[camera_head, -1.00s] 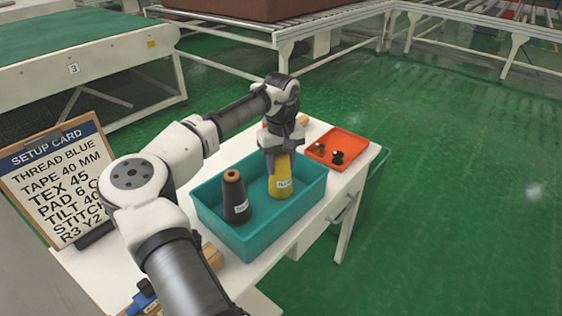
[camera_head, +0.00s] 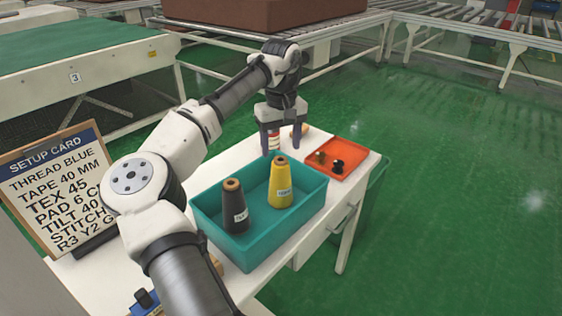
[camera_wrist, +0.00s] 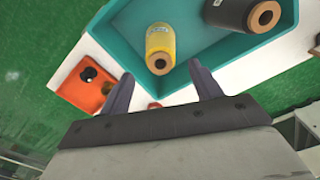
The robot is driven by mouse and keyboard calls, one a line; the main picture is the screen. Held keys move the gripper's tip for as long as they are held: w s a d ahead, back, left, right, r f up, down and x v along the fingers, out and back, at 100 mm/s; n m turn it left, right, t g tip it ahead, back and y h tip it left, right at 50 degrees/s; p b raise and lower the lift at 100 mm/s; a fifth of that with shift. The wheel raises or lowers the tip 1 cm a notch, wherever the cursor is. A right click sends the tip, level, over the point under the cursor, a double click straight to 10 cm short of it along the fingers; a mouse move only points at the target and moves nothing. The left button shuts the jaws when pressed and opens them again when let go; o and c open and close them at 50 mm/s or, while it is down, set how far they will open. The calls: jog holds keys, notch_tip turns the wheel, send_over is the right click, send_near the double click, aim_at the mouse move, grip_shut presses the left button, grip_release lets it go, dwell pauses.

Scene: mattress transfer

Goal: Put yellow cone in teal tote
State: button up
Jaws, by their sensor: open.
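The yellow cone (camera_head: 281,184) stands upright inside the teal tote (camera_head: 254,245), in its right half. It also shows in the wrist view (camera_wrist: 160,50) near the tote wall. A dark grey cone (camera_head: 235,207) stands to its left in the same tote; the wrist view shows it too (camera_wrist: 236,12). My gripper (camera_head: 272,150) is open and empty. It is above and behind the tote's far edge, apart from the yellow cone. In the wrist view its two fingers (camera_wrist: 165,90) are spread apart with nothing between them.
An orange tray (camera_head: 352,146) with small dark items lies right of the tote on the white table (camera_head: 300,240). A red-and-white item (camera_head: 273,138) stands behind my fingers. A setup card (camera_head: 55,185) stands at the left. Green floor (camera_head: 450,200) is open at the right.

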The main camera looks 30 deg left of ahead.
jog(key=shift+r, duration=1.6)
